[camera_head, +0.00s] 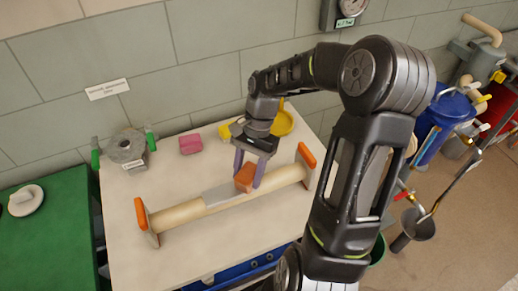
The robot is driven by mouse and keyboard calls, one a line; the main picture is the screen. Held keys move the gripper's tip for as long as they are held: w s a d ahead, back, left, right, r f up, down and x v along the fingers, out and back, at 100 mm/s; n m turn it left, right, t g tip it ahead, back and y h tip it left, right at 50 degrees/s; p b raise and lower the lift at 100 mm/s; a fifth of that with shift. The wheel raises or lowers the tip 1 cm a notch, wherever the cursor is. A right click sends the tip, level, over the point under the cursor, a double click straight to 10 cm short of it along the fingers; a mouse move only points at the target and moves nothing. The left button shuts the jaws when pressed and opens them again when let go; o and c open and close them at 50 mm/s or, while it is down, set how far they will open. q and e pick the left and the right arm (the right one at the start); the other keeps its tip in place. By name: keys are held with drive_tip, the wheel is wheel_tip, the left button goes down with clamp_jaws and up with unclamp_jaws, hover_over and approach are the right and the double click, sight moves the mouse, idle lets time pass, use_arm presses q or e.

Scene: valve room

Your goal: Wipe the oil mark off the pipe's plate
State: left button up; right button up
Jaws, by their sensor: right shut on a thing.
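A beige pipe (180,214) lies across the white table, with an orange-topped bracket at each end. A flat grey plate (217,195) sits on the middle of the pipe. My right gripper (246,183) points down over the pipe, just right of the plate, and is shut on an orange-brown block (244,177). The block is at the plate's right end; I cannot tell whether it touches it. No oil mark can be made out on the visible part of the plate; the block and fingers hide its right end. My left gripper is not in view.
A pink block (190,144), a grey flanged part (126,147) and a yellow round thing (282,123) stand along the table's back. A green surface (50,240) is at the left. The table (222,250) is clear in front of the pipe. A blue barrel (450,108) stands right.

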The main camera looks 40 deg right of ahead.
drive_tip(key=shift+s+d, duration=0.1)
drive_tip(key=shift+d, duration=0.3)
drive_tip(key=r+p, duration=0.2)
drive_tip(key=r, duration=0.1)
drive_tip(key=r+p, duration=0.2)
drive_tip(key=shift+s+d+r, duration=0.1)
drive_tip(key=shift+d, duration=0.15)
drive_tip(key=shift+r+p, duration=1.2)
drive_tip(key=shift+r, duration=0.25)
